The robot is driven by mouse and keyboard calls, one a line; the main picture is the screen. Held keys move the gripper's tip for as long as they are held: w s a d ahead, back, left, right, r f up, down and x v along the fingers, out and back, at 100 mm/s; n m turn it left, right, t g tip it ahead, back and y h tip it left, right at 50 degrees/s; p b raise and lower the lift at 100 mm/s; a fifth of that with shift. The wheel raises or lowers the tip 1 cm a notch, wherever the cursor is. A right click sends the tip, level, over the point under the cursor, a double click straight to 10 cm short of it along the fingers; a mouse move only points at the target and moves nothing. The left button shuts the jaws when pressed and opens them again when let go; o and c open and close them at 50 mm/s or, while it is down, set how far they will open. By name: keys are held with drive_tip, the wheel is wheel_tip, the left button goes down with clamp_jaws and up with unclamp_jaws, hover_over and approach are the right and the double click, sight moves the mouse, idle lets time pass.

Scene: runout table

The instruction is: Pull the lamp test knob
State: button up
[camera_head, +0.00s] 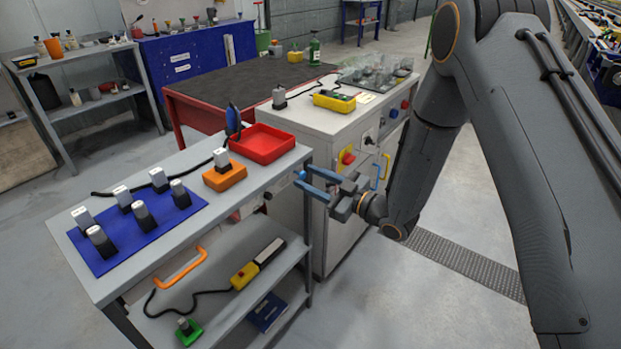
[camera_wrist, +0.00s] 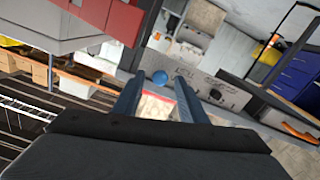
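A small round blue knob (camera_wrist: 160,77) sits on the grey front panel (camera_wrist: 187,79) in the wrist view, just beyond and between my fingertips. Lettering beside it is too small to read, so I cannot confirm that it is the lamp test knob. It appears in the head view as a small knob (camera_head: 300,175) at the right end of the bench front. A black knob (camera_wrist: 215,95) is farther along the same panel. My gripper (camera_head: 308,183) is open, its two blue fingers pointing at the panel. It also shows in the wrist view (camera_wrist: 157,85); no contact is visible.
The grey bench (camera_head: 75,235) carries a blue mat (camera_head: 105,262) with several upright stamps and a red tray (camera_head: 285,141). An orange handle (camera_head: 183,268) juts from its front. A grey cabinet (camera_head: 345,225) stands just behind my gripper. Open floor lies to the right.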

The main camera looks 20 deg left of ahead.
clamp_jaws()
drive_tip(key=shift+s+d, duration=0.15)
drive_tip(key=shift+d, duration=0.45)
drive_tip(key=shift+s+d, duration=0.1)
drive_tip(key=shift+d, duration=0.1)
unclamp_jaws()
drive_tip(key=b+v, duration=0.1)
drive_tip(key=v, duration=0.6)
drive_tip(key=shift+s+d, duration=0.15)
drive_tip(key=shift+d, duration=0.2)
